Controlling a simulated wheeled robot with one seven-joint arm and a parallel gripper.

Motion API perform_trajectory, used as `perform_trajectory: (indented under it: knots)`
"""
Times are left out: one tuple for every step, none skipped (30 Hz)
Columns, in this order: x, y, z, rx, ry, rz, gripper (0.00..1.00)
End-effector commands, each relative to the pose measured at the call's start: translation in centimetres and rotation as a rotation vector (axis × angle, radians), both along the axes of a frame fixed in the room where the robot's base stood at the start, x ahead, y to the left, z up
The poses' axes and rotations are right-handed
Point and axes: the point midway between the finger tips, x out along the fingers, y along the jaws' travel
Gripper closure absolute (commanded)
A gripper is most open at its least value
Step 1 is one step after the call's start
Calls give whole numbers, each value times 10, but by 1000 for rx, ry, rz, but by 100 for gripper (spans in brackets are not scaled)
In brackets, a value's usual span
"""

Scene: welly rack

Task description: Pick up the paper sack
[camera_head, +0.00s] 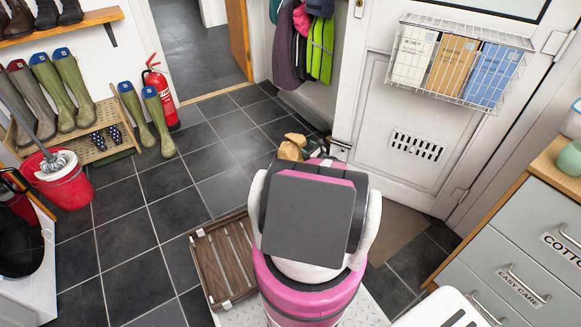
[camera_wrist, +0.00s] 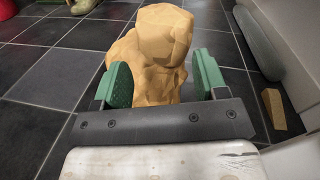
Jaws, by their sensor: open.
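The paper sack (camera_wrist: 160,45) is a tan, crumpled, lumpy bundle on the dark tiled floor, straight ahead in the wrist view. In the head view only part of the sack (camera_head: 291,149) shows beyond my arm. My gripper (camera_wrist: 163,80) is open, with one green fingertip pad to the left of the sack and one to the right. The left pad overlaps the sack's lower left in the picture. I cannot tell whether either pad touches it.
A slatted wooden crate (camera_head: 222,262) lies left of my arm. A wooden wedge (camera_wrist: 273,108) is on the floor by the right wall. A red bucket (camera_head: 62,183), green boots (camera_head: 158,122) and a fire extinguisher (camera_head: 161,93) stand left. Drawers (camera_head: 520,250) stand right. Tiles at left-centre are clear.

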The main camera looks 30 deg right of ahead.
Motion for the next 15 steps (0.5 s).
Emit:
perform_trajectory:
  knots:
    - [10, 2, -1, -1, 0, 1, 34]
    - [14, 2, -1, -1, 0, 0, 34]
    - [20, 4, 0, -1, 0, 0, 34]
    - [23, 5, 0, -1, 0, 1, 34]
    - [26, 6, 0, -2, 0, 1, 34]
    - [28, 7, 0, -2, 0, 1, 34]
    - [29, 7, 1, -2, 0, 1, 34]
    - [30, 7, 1, -2, 0, 1, 34]
    - [32, 8, 1, -2, 0, 1, 34]
    - [34, 9, 2, -2, 0, 1, 34]
    - [36, 9, 2, -2, 0, 1, 34]
    - [40, 11, 3, -3, -1, 1, 34]
    - [43, 12, 3, -3, 1, 2, 34]
    - [47, 13, 4, -3, 1, 2, 34]
    - [53, 15, 5, -2, 0, 2, 34]
